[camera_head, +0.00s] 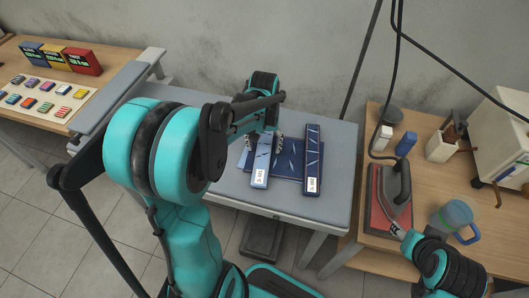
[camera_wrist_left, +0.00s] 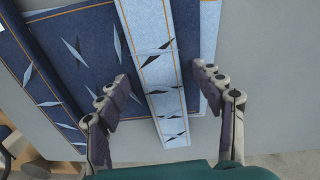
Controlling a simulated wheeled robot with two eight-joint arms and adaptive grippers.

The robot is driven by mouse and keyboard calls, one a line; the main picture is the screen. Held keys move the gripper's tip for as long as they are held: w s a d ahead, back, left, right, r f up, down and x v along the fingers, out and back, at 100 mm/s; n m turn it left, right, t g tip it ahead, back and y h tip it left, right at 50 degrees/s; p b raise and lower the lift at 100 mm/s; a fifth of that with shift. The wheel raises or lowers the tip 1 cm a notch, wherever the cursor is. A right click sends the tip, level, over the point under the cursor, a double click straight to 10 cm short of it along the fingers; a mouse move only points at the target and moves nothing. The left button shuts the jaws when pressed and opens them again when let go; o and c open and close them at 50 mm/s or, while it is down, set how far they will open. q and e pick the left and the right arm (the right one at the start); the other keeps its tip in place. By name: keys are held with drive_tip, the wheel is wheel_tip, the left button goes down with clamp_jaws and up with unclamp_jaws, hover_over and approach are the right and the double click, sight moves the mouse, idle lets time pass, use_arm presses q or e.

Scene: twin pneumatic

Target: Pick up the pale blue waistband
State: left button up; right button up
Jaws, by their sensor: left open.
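The pale blue waistband (camera_head: 262,163) is a long narrow strip with dark leaf marks and orange edge lines. It lies on dark blue patterned fabric (camera_head: 287,163) on the grey table. A white label sits at its near end. My left gripper (camera_head: 264,143) is open over the strip. In the left wrist view, the fingers (camera_wrist_left: 163,80) stand on either side of the waistband (camera_wrist_left: 158,60), with gaps showing; I cannot tell their exact height above it. My right gripper (camera_head: 396,231) is at lower right, near the iron; its jaws are too small to read.
A labelled dark blue strip (camera_head: 313,150) lies right of the waistband. Small boxes and coloured pieces fill the left table. The grey table's near right is bare.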

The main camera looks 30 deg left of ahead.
use_arm(q)
drive_tip(key=shift+f, duration=0.1)
drive_tip(key=c, duration=1.3)
